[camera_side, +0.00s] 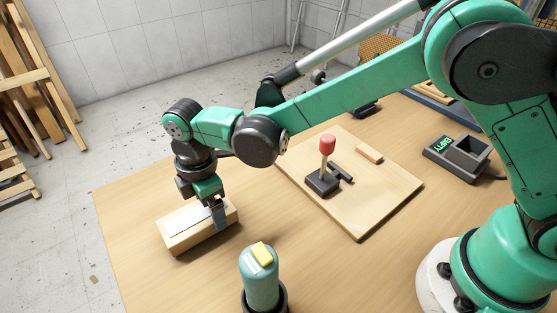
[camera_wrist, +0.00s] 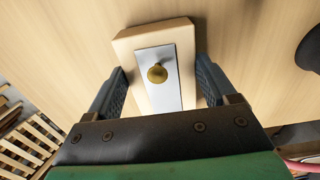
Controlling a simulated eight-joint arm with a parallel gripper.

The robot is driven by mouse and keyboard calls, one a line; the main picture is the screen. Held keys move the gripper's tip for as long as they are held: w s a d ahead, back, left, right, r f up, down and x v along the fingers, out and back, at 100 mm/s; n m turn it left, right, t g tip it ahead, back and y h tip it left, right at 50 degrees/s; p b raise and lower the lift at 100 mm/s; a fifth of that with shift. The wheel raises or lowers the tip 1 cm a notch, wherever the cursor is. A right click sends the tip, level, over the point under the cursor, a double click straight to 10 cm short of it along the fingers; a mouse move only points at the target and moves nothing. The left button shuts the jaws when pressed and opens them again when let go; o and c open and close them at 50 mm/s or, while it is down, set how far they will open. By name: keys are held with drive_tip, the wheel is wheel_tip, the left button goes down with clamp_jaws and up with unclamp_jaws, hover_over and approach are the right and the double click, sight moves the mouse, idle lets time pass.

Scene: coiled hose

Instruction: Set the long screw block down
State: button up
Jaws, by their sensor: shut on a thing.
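The long screw block (camera_side: 183,238) is a pale wooden block with a metal plate on top. It lies level at the left part of the table, and I cannot tell if its underside touches the tabletop. In the wrist view the block (camera_wrist: 133,47) shows its grey plate with a round brass screw head in the middle. My gripper (camera_side: 218,215) points down over the block and is shut on it. In the wrist view the two fingers of my gripper (camera_wrist: 160,82) press on the block's two long sides.
A green cylinder (camera_side: 260,285) with a yellow piece on top stands near the block, at the front. A wooden board (camera_side: 385,205) carries a red-knobbed stick (camera_side: 327,145) and a small wood piece (camera_side: 369,153). A grey device (camera_side: 440,152) stands at right. Bare tabletop (camera_side: 135,205) lies left of the block.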

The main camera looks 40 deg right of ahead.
drive_tip(key=shift+f, duration=0.2)
drive_tip(key=o, duration=1.3)
drive_tip(key=shift+f, duration=0.1)
drive_tip(key=shift+c, duration=0.2)
wheel_tip(320, 180, up, 12)
drive_tip(key=s+d+r+m+t+y, duration=0.1)
drive_tip(key=d+r+m+t, duration=0.1)
drive_tip(key=d+m, duration=0.3)
drive_tip(key=s+d+r+m+t, duration=0.1)
drive_tip(key=d+r+m, duration=0.15)
drive_tip(key=d, duration=0.45)
drive_tip(key=s+d+f+m+t, duration=0.2)
drive_tip(key=s+d+m, duration=0.1)
drive_tip(key=d+m, duration=0.2)
drive_tip(key=s+d+f+m+t+h, duration=0.1)
drive_tip(key=s+d+f+m+t, duration=0.1)
drive_tip(key=d+m, duration=0.3)
drive_tip(key=shift+s+d, duration=0.25)
drive_tip(key=shift+s, duration=0.4)
